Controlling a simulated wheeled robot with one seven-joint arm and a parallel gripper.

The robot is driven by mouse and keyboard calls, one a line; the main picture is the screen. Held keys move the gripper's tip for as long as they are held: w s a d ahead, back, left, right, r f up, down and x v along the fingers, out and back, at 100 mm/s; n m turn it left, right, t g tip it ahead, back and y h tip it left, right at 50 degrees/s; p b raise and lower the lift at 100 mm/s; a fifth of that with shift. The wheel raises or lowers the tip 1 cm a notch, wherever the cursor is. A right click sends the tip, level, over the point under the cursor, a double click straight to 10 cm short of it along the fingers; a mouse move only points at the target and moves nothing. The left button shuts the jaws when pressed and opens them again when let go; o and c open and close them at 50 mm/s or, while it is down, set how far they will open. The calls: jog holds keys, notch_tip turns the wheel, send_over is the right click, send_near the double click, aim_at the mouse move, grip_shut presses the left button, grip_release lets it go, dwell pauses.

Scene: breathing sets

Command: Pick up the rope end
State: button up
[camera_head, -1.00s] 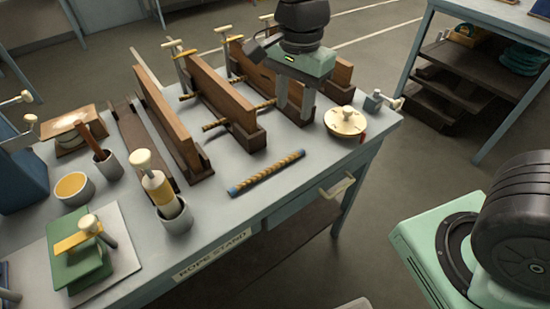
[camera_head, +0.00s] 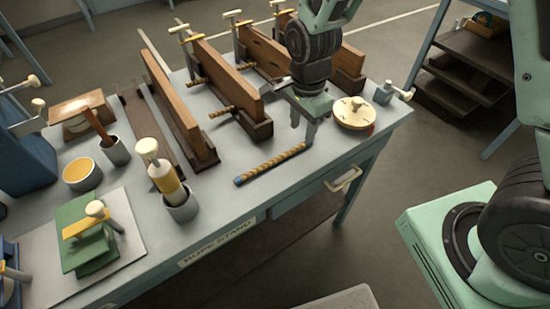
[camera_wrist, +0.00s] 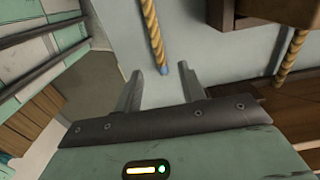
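A short tan rope (camera_head: 272,163) with blue-capped ends lies on the grey-blue table, in front of the wooden boards. Its left blue end (camera_head: 239,181) is clear of my gripper. My gripper (camera_head: 303,132) is over the rope's right end, fingers pointing down. In the wrist view the rope (camera_wrist: 150,25) runs toward my gripper (camera_wrist: 163,76), and its blue tip (camera_wrist: 163,70) appears between the two spread fingers. The gripper is open and empty. I cannot tell how high the fingertips are above the table.
Upright wooden boards (camera_head: 222,75) stand just behind the rope, with other rope pieces (camera_head: 222,112) at them. A round cream disc (camera_head: 354,113) lies right of my gripper. A cup with a yellow tool (camera_head: 180,207) stands to the left. The table in front of the rope is bare.

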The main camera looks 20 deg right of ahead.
aim_at(302, 144)
jog(key=shift+w+d+f+p, duration=0.15)
jog(key=shift+f+p, duration=0.55)
jog(key=shift+f, duration=1.95)
grip_shut()
